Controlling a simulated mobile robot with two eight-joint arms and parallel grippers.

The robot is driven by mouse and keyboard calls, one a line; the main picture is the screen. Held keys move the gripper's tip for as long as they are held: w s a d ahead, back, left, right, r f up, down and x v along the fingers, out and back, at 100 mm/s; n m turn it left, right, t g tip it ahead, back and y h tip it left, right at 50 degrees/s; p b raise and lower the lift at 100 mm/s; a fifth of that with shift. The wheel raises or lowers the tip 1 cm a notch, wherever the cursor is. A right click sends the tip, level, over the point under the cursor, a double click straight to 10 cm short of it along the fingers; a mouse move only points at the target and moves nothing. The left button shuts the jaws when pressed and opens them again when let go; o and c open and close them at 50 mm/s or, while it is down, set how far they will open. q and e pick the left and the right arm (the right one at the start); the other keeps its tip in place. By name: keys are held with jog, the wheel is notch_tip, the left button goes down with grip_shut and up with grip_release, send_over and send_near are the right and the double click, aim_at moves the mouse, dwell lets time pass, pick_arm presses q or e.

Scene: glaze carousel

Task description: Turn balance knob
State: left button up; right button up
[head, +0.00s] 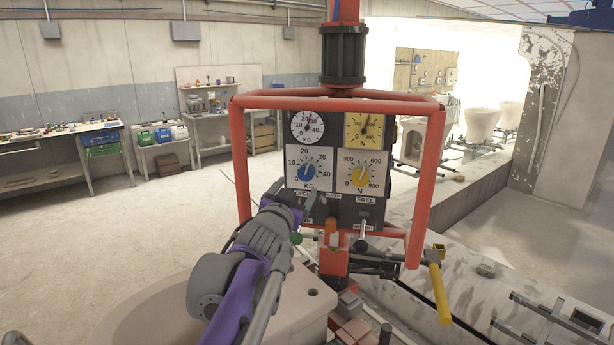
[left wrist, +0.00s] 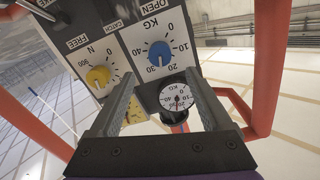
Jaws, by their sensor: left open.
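The control panel (head: 335,158) has two dial knobs. A blue knob (head: 307,172) sits on a white KG scale and a yellow knob (head: 360,176) on an N scale. No label naming a balance knob is legible. My left gripper (head: 288,198) is open at the panel's lower left in the head view, below the blue knob. In the left wrist view the panel appears upside down; the blue knob (left wrist: 159,53) shows beyond the open, empty jaws (left wrist: 160,88), with the yellow knob (left wrist: 98,76) to its left. I see no contact with either knob. My right gripper is not in view.
A white KG gauge (head: 307,126) and a yellow N gauge (head: 363,130) sit above the knobs. An orange tube frame (head: 428,165) surrounds the panel. Switches with OPEN and FREE labels lie below.

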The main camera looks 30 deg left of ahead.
aim_at(305, 175)
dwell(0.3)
pick_arm(q)
jog(key=w+n, duration=0.1)
jog(key=w, duration=0.1)
jog(key=w+a+n, duration=0.1)
jog(key=w, duration=0.2)
jog(key=w+a+n, duration=0.1)
jog(key=w, duration=0.1)
jog(key=shift+w+a+n, duration=0.1)
jog(key=shift+w+n, duration=0.1)
jog(key=shift+n, duration=0.1)
jog(key=shift+w+a+f, duration=0.1)
jog(key=shift+w+a, duration=0.1)
jog(key=shift+w, duration=0.45)
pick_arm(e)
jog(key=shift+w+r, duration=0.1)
pick_arm(q)
grip_shut()
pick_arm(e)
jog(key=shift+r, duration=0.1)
